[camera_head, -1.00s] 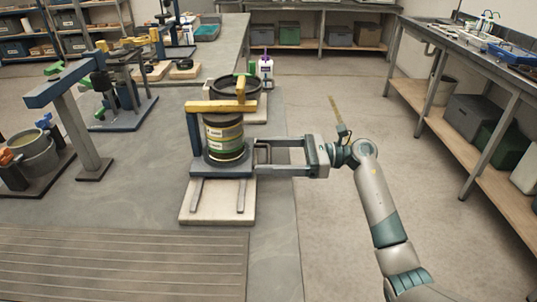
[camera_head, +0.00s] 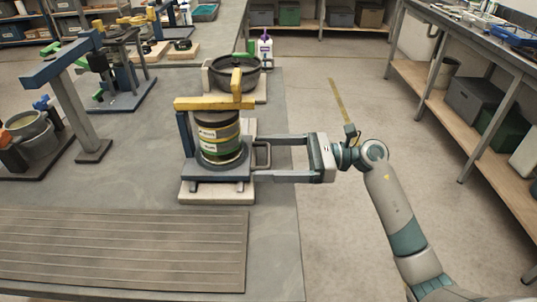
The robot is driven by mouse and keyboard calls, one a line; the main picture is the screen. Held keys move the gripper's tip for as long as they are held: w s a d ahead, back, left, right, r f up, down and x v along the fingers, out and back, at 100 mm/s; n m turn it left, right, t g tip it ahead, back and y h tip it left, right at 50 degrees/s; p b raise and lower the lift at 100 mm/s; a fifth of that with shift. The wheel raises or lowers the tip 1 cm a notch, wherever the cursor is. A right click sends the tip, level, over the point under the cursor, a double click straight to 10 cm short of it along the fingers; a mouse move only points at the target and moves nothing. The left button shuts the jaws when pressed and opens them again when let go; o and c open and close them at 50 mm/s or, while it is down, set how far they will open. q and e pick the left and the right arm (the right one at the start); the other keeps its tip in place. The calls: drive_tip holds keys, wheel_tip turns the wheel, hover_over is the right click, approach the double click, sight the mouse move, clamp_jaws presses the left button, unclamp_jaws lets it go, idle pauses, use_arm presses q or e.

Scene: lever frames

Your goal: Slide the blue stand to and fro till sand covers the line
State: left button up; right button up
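The blue stand (camera_head: 217,170) sits on a pale board (camera_head: 217,196). It carries a clear jar (camera_head: 220,137) with a dark rim, a green layer low down, and pale and yellow bands above. I cannot make out which of these is sand or the line. A yellow bar (camera_head: 214,103) on a blue post crosses above the jar and partly hides its top. My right gripper (camera_head: 262,157) is at the stand's right side, its long fingers on both sides of the grey side handle (camera_head: 264,155), apparently snug against it. My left gripper is not in view.
A dark bowl (camera_head: 236,76) on a pale block and a white bottle (camera_head: 265,50) stand behind. A ribbed mat (camera_head: 122,250) lies in front. A blue-topped post (camera_head: 80,120) and a grey pot (camera_head: 32,140) are at left. Floor is open beyond the table's right edge.

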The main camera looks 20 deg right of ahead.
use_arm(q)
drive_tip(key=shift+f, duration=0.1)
use_arm(e)
drive_tip(key=shift+d, duration=0.1)
drive_tip(key=shift+d, duration=0.5)
use_arm(q)
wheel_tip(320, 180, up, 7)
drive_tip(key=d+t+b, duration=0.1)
drive_tip(key=b, duration=0.2)
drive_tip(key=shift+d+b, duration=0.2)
drive_tip(key=shift+b, duration=0.1)
use_arm(e)
drive_tip(key=v, duration=1.6)
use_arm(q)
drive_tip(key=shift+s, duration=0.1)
use_arm(e)
drive_tip(key=shift+d+r, duration=0.1)
drive_tip(key=shift+d, duration=0.1)
drive_tip(key=shift+w+a, duration=0.1)
